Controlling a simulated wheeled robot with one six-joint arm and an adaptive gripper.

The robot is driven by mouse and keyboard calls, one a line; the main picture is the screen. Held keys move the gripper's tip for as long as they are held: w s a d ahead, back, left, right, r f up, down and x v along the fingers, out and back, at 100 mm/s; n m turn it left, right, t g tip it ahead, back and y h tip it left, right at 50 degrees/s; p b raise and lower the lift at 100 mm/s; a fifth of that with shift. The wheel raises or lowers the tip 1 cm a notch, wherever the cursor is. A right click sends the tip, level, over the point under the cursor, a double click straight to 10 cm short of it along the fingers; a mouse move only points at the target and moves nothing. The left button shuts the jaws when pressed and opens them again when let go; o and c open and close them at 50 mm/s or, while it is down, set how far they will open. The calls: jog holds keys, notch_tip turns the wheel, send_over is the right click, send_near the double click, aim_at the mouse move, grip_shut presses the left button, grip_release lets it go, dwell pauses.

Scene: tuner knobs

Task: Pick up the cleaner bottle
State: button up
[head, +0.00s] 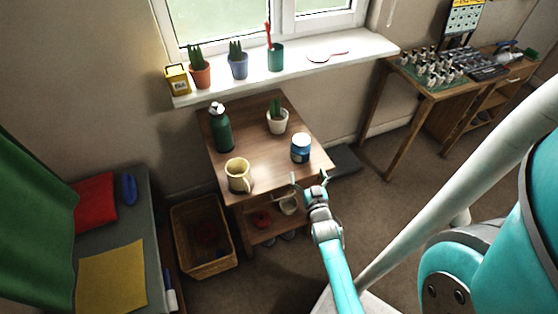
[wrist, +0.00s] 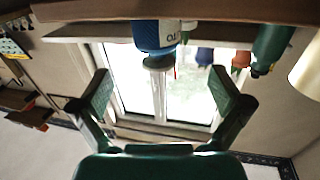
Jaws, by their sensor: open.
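My gripper (head: 309,184) is open and empty at the front edge of the small wooden table (head: 255,165). In the wrist view, its two fingers (wrist: 164,92) are spread wide. A dark green bottle (head: 221,132) with a grey cap stands upright at the table's back left, apart from my gripper; it also shows at the wrist view's upper right (wrist: 271,46). A blue and white container (head: 300,149) stands nearer, at the table's right; it shows inverted in the wrist view (wrist: 157,36), beyond the fingers. No readable label confirms which is the cleaner bottle.
A cream mug (head: 238,176) stands at the table's front left, and a potted cactus (head: 277,121) at the back. A wicker basket (head: 203,262) is on the floor. The windowsill (head: 300,63) holds several pots. A workbench (head: 440,92) with small parts stands right.

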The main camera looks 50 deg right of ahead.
aim_at(301, 148)
jog(key=x, duration=0.6)
jog(key=shift+w+d+r, duration=0.2)
jog(key=shift+w, duration=0.05)
jog(key=shift+d+x, duration=0.2)
jog(key=shift+x, duration=2.55)
jog(key=shift+s+f, duration=0.15)
jog(key=shift+s, duration=0.05)
jog(key=c, duration=1.4)
jog(key=shift+c, duration=0.2)
jog(key=shift+a, duration=0.1)
